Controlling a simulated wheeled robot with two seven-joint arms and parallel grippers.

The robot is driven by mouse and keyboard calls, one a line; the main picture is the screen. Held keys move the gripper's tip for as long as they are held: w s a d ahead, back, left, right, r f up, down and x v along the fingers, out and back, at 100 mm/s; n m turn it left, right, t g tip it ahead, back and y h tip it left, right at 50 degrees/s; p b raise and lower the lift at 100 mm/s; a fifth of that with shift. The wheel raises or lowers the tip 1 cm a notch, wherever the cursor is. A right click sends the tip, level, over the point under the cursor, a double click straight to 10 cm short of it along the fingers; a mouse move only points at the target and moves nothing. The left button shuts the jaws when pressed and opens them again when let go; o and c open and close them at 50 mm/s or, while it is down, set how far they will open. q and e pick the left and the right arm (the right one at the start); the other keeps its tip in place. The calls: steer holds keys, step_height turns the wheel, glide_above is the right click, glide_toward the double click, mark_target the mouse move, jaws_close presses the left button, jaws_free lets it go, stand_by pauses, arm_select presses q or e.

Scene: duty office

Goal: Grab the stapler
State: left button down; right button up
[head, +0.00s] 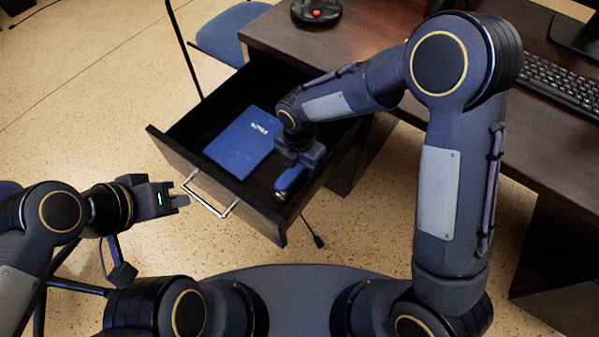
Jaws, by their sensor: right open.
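A blue stapler (290,181) lies in the open drawer, near its front right corner. My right gripper (294,168) points down into the drawer, directly over the stapler. It is open, and its fingers are close to the stapler; whether they touch it cannot be told. The gripper body hides the stapler's far end. My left gripper (180,202) is outside the drawer at the left, in front of the drawer face. Its short fingers point right, and whether they are parted is too small to tell.
The dark open drawer (166,143) also holds a blue book (243,142) at the left. Its metal handle (211,201) faces me. The wooden desk (285,36) carries a keyboard (565,84) and a round black object with a red button (316,13). A blue chair (222,38) stands behind.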

steer(key=c, duration=1.2)
steer(key=shift+r, duration=0.1)
